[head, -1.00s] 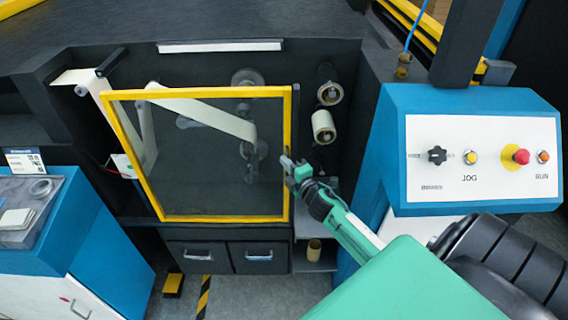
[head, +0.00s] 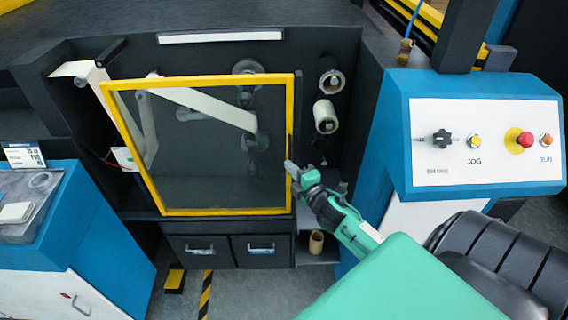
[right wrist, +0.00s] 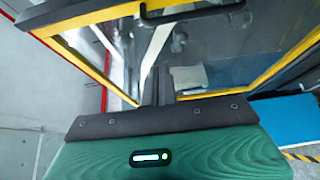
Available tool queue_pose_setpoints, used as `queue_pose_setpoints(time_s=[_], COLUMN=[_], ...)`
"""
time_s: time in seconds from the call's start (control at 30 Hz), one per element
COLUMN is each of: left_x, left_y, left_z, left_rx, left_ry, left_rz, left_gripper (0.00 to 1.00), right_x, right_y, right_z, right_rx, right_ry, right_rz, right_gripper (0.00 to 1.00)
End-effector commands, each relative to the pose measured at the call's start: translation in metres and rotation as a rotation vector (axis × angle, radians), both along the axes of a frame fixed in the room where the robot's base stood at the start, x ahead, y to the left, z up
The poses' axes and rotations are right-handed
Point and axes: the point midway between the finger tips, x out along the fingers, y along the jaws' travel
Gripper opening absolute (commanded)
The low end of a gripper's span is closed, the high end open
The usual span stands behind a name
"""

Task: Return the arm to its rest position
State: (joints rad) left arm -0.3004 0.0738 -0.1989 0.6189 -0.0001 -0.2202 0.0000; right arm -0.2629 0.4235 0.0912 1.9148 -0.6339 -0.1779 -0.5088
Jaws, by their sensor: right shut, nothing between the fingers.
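My right arm, green and dark grey, reaches in from the lower right of the head view. Its gripper (head: 291,168) is shut and empty, at the right edge of the yellow-framed clear door (head: 292,130). I cannot tell from the head view whether it touches the frame. In the right wrist view the closed fingers (right wrist: 158,88) point toward the yellow frame and the glazed panel, with a black handle (right wrist: 195,12) above them. My left gripper is not in view.
A blue control console (head: 485,140) with a knob and several buttons stands at the right. Rolls (head: 326,117) sit on spindles beside the door. Drawers (head: 261,249) lie below it. A blue cabinet (head: 40,225) with a tray on top stands at the left.

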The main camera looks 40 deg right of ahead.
Motion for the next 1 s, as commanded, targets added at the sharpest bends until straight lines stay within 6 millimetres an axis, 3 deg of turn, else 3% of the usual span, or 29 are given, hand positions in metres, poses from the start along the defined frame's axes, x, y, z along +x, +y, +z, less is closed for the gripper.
queue_pose_setpoints(time_s=[0.1,0.23,0.53,0.63,0.77,0.87,1.0], left_x=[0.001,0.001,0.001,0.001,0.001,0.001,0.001], left_y=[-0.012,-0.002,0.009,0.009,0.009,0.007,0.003], left_z=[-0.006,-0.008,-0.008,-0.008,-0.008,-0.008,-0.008], left_rx=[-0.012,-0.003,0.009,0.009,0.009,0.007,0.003], left_ry=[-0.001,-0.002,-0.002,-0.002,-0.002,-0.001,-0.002], left_rz=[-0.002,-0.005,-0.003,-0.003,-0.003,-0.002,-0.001], left_gripper=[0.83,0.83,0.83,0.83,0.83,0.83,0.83], right_x=[-0.014,-0.022,-0.025,-0.025,-0.029,-0.04,-0.073], right_y=[0.002,0.002,0.003,0.001,-0.004,-0.005,0.003], right_z=[-0.002,-0.001,0.0,-0.015,-0.075,-0.147,-0.251], right_rx=[0.0,0.0,0.001,0.027,0.131,0.257,0.443], right_ry=[0.001,0.001,0.001,0.025,0.121,0.234,0.4], right_rz=[0.001,0.0,0.0,-0.007,-0.039,-0.084,-0.163], right_gripper=[0.0,0.0,0.0,0.0,0.0,0.0,0.0])
